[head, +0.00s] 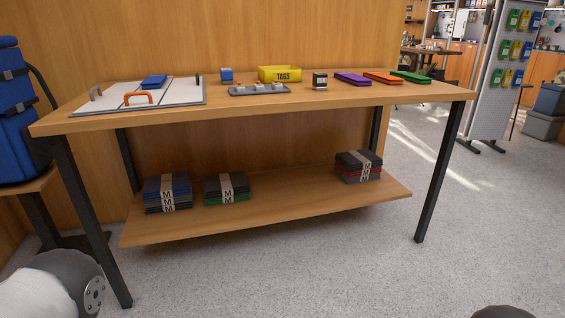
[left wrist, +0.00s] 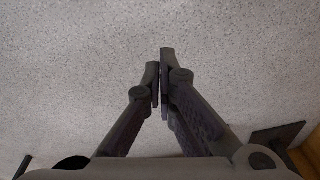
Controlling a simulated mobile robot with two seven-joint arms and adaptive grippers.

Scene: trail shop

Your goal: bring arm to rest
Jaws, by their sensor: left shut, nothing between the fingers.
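My left gripper (left wrist: 160,78) shows in the left wrist view with its two fingers together and nothing between them. Speckled grey floor lies behind the fingers. In the head view only a white and dark part of my left arm (head: 55,285) shows at the bottom left corner, and its gripper is out of the picture. A small dark rounded part shows at the bottom right edge of the head view. My right gripper is not in view.
A wooden table (head: 300,104) with black legs stands ahead. It bears a white board (head: 180,92), a yellow TAGS bin (head: 280,74), a grey tray (head: 258,91) and coloured flat items. Folded stacks lie on its lower shelf (head: 285,203). A blue pack (head: 18,120) stands left. Floor in front is clear.

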